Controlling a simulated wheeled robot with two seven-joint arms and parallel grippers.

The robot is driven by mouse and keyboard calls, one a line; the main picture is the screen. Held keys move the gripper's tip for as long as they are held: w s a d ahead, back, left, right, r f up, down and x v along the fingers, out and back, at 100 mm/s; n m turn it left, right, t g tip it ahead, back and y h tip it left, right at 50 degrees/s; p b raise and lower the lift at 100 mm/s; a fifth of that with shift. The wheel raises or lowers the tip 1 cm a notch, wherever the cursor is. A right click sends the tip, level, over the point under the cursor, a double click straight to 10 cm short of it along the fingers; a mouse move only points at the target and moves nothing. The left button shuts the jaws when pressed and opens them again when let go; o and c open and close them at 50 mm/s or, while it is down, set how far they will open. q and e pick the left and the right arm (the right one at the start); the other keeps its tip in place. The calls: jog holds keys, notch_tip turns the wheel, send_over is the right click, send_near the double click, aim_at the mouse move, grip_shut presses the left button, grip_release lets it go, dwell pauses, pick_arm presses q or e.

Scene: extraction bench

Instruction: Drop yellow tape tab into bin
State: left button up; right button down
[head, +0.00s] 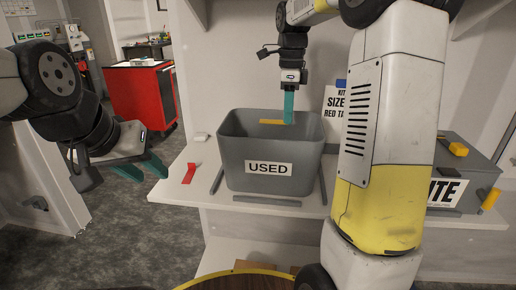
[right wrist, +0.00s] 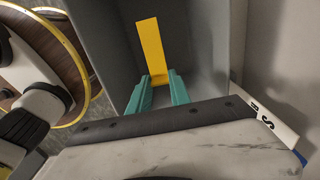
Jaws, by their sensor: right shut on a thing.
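The yellow tape tab (head: 272,122) is held over the open top of the grey bin (head: 232,150) marked USED. It also shows in the right wrist view (right wrist: 151,48), sticking out beyond the fingertips inside the bin's outline. My right gripper (head: 288,120) points down into the bin mouth with its teal fingers shut on one end of the tab. My left gripper (head: 155,170) is to the left of the bin, away from it, and its two teal fingers are apart with nothing between them.
A red tab (head: 190,173) lies on the white bench (head: 175,190) left of the bin. Dark strips lie around the bin's base. A grey box (head: 470,150) with yellow pieces stands at right, partly behind my right arm. A red cabinet (head: 143,95) stands further back.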

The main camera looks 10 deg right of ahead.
jog(key=c, duration=1.1)
grip_release()
jog(key=shift+r, duration=0.1)
notch_tip(320, 180, up, 7)
jog(key=shift+r, duration=0.15)
